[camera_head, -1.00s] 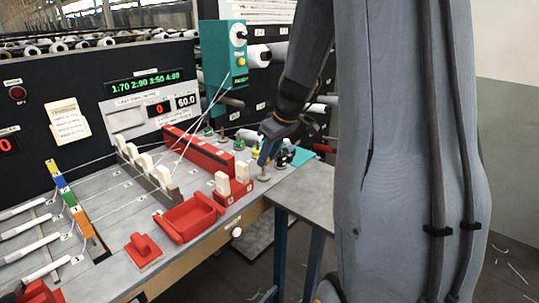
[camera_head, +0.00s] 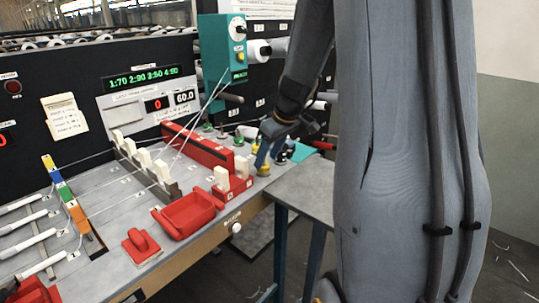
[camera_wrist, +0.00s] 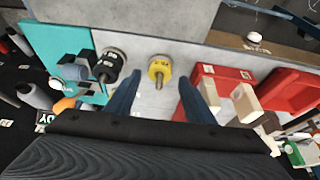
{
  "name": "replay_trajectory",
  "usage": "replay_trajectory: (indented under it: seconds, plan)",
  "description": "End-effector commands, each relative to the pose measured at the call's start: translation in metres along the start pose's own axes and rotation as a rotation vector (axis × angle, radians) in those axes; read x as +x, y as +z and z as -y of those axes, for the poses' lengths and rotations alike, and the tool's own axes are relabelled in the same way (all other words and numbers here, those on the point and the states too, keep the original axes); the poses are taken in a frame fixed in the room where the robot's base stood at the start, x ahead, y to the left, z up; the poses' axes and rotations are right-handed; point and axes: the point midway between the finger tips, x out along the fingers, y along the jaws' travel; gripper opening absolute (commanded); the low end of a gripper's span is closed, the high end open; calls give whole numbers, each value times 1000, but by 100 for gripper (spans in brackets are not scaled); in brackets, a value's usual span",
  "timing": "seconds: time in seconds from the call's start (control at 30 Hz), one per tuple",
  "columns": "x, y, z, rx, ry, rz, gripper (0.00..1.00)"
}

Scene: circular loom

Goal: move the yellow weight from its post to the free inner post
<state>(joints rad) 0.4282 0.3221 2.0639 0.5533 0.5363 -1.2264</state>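The yellow weight (camera_wrist: 160,67) sits low around a metal post in the wrist view, with the post's tip standing out of it. It also shows in the head view (camera_head: 263,169), just below my fingers. My gripper (camera_wrist: 165,95) is open, one blue finger on each side of the weight, with a visible gap on both sides. In the head view my gripper (camera_head: 263,155) stands over this post near the table's front edge. A black weight (camera_wrist: 108,65) is on the neighbouring post, close beside my left finger in the wrist view. My arm partly hides the posts in the head view.
A red block with cream pieces (camera_head: 232,187) stands close to the post, near my right finger in the wrist view (camera_wrist: 205,85). A red tray (camera_head: 188,214) lies further left. A teal mat (camera_wrist: 60,45) is beyond the black weight. The grey side table (camera_head: 300,190) is bare.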

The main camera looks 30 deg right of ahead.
Motion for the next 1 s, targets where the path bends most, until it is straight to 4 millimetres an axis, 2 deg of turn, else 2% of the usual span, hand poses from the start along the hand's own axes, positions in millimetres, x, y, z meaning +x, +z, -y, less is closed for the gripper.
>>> replay_trajectory:
  seconds: [0.27, 0.7, 0.8, 1.0]
  plan:
    - [-5, 0, 0, 0, 0, -1, 49]
    - [-66, -2, -2, -1, 2, -2, 49]
    - [-74, -2, -1, 0, 1, -1, 49]
    - [-77, -2, -1, 0, 0, 0, 49]
